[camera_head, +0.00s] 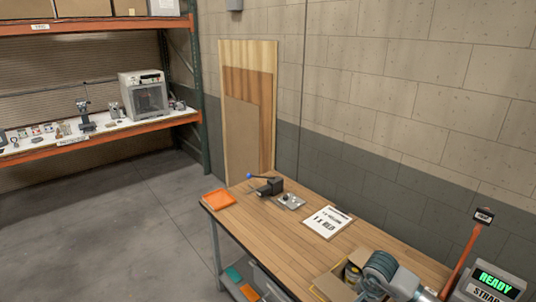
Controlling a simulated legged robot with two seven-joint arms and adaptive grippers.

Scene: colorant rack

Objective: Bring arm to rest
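No left gripper shows in the head view. At the bottom right, a ribbed grey-green round thing (381,266) sits beside a light grey rounded part (406,282). I cannot tell whether that grey part is mine. The wooden workbench (270,232) runs from the middle to the bottom right.
On the bench are an orange tray (218,199), a dark blue-knobbed tool (268,186), a metal plate (291,202), a white sign (326,222) and a cardboard box (335,287). A READY display (495,281) stands right. Shelving (98,135) is left; floor between is clear.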

